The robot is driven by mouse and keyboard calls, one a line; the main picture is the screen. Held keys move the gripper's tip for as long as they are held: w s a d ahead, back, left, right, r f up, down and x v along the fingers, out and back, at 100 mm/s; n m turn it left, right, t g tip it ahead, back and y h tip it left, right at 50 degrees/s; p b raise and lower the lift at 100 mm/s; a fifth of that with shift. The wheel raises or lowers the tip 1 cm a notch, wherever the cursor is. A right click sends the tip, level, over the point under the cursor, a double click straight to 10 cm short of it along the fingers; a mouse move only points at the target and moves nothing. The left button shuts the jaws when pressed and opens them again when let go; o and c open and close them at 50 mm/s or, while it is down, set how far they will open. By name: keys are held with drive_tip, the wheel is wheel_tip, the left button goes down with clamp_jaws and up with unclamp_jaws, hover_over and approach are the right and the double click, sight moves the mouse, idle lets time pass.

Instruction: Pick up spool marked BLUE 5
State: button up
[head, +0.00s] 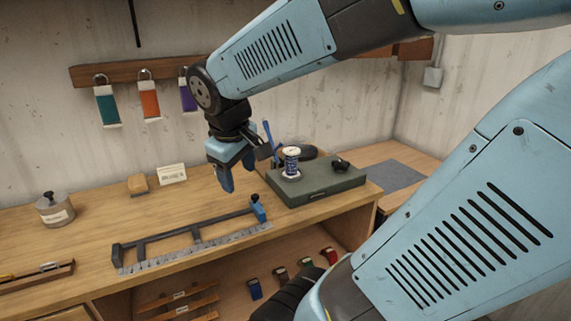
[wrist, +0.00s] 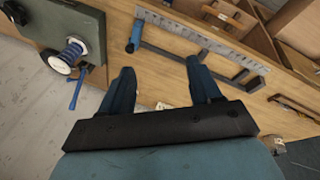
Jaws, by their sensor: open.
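A small spool (head: 291,161) with white ends and a dark blue middle stands upright on a dark grey-green block on the workbench. The lettering on it is too small to read. The spool also shows at the upper left of the wrist view (wrist: 67,56). My gripper (head: 227,178) is in the air above the bench, left of the spool and apart from it. In the wrist view its two blue fingers (wrist: 157,78) are spread with nothing between them.
The block (head: 318,187) also bears a small black knob (head: 341,164). A blue-handled tool (head: 268,137) stands close to the spool. A dark frame with a ruler (head: 190,238) lies at the front of the bench. A lidded metal pot (head: 55,210) stands at the left.

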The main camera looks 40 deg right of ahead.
drive_tip(key=w+d+f+n+g+h, duration=0.3)
drive_tip(key=w+d+f+n+h, duration=0.35)
drive_tip(key=d, duration=0.35)
drive_tip(key=n+h, duration=0.5)
drive_tip(key=n, duration=0.3)
approach(288, 160)
drive_tip(key=x, duration=1.1)
drive_tip(key=shift+d+f, duration=0.25)
drive_tip(key=shift+d, duration=0.1)
drive_tip(key=c, duration=1.1)
drive_tip(key=shift+y, duration=0.25)
